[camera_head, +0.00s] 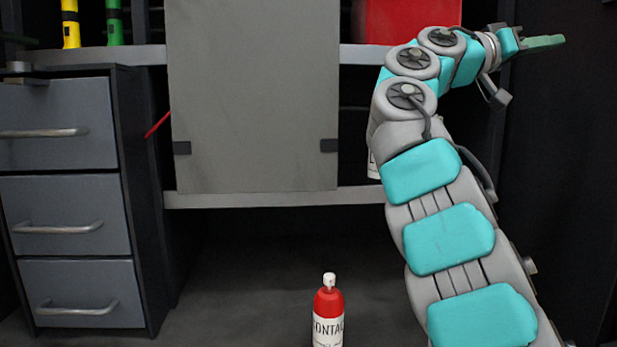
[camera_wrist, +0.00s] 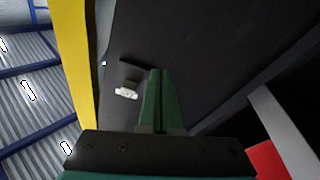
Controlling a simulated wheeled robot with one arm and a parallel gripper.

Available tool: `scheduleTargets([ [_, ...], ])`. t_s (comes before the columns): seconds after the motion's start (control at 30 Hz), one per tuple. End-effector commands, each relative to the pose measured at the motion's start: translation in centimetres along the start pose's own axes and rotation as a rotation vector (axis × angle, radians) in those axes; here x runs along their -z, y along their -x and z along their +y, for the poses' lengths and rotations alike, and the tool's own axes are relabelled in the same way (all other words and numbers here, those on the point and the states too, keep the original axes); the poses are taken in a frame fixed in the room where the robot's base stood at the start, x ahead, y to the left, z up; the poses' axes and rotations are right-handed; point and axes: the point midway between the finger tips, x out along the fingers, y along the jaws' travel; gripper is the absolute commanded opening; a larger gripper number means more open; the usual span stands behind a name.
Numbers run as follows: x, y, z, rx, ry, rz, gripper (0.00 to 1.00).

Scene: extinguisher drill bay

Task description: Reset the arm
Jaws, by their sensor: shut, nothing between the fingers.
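My arm rises on the right side of the head view and bends over to the right at its top. My gripper (camera_head: 543,43) has green fingers and points right, in front of a dark panel. In the wrist view the green fingers (camera_wrist: 160,100) are together with nothing between them. No object touches the gripper in either view.
A red bottle (camera_head: 328,305) with a white cap stands low in the centre. A grey drawer cabinet (camera_head: 72,155) is at left. A grey panel (camera_head: 253,100) hangs before shelves. A red box (camera_head: 405,20) and yellow (camera_head: 70,25) and green (camera_head: 114,25) items stand on the upper shelf.

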Motion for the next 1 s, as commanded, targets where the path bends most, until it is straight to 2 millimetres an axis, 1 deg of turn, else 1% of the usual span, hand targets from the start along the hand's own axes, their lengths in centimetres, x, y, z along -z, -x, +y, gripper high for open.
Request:
scheduleTargets([
  [0.07,-1.8,-0.5,-0.2,0.028,0.061,-0.066,0.0],
  [0.17,-5.0,-1.0,-0.7,0.073,0.134,-0.158,0.0],
  [0.27,-8.5,-1.1,-0.7,0.127,0.195,-0.252,0.0],
  [0.3,-10.1,-1.1,-0.8,0.151,0.221,-0.292,0.0],
  [0.37,-12.4,-0.8,-0.8,0.189,0.253,-0.35,0.0],
  [0.4,-14.2,-0.5,-0.8,0.216,0.275,-0.391,0.0],
  [0.43,-15.5,-0.2,-0.8,0.239,0.29,-0.421,0.0],
  [0.57,-21.4,1.7,-0.8,0.341,0.355,-0.553,0.0],
  [0.6,-23.3,2.6,-0.8,0.375,0.375,-0.592,0.0],
  [0.67,-26.0,4.1,-0.7,0.429,0.4,-0.653,0.0],
  [0.7,-28.0,5.2,-0.6,0.466,0.42,-0.695,0.0],
  [0.77,-30.8,7.1,-0.5,0.524,0.447,-0.755,0.0],
  [0.8,-32.7,8.5,-0.3,0.563,0.465,-0.796,0.0],
  [0.87,-35.5,10.8,0.0,0.625,0.493,-0.856,0.0],
  [0.9,-37.2,12.4,0.2,0.666,0.511,-0.895,0.0],
  [0.97,-39.9,15.1,0.8,0.731,0.539,-0.953,0.0],
  [1.0,-41.6,16.9,1.2,0.774,0.558,-0.992,0.0],
])
